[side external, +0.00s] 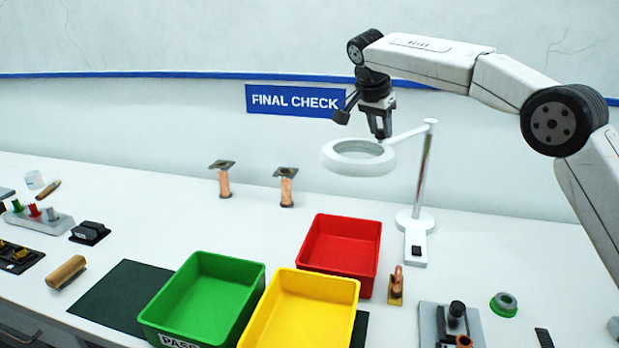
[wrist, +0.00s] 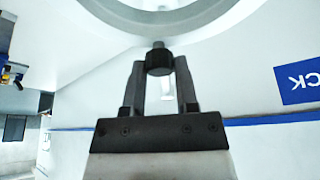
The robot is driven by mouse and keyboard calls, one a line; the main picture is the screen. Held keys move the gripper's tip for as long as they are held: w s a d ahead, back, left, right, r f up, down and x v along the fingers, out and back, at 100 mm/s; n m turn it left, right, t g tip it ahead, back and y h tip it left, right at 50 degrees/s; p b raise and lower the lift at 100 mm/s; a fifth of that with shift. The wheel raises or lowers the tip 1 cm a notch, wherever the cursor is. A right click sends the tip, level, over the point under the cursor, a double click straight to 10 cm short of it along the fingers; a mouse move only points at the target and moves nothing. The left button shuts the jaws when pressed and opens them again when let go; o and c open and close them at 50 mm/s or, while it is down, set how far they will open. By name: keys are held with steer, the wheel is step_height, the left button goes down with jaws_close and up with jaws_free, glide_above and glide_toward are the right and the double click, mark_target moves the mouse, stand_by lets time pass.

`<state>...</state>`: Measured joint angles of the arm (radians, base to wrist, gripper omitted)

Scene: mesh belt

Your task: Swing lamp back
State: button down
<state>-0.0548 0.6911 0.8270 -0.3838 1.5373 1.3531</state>
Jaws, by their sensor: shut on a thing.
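My gripper (side external: 381,135) points down at the ring's upper rim. In the wrist view my gripper (wrist: 160,62) is shut on a dark knob (wrist: 159,60) at the edge of the lamp ring (wrist: 150,20).
Red (side external: 315,258), yellow (side external: 285,312) and green (side external: 185,298) bins stand in front of the lamp. Two copper posts (side external: 224,182) (side external: 287,190) stand to the left. A metal fixture (side external: 437,322) and a green ring (side external: 504,303) lie at the front right. The bench behind the bins is largely clear.

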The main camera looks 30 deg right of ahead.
steer(key=shift+c, duration=1.8)
jaws_free()
steer(key=shift+r, duration=0.15)
steer(key=v, duration=0.7)
steer(key=shift+r, duration=0.2)
steer(key=shift+s+a, duration=0.1)
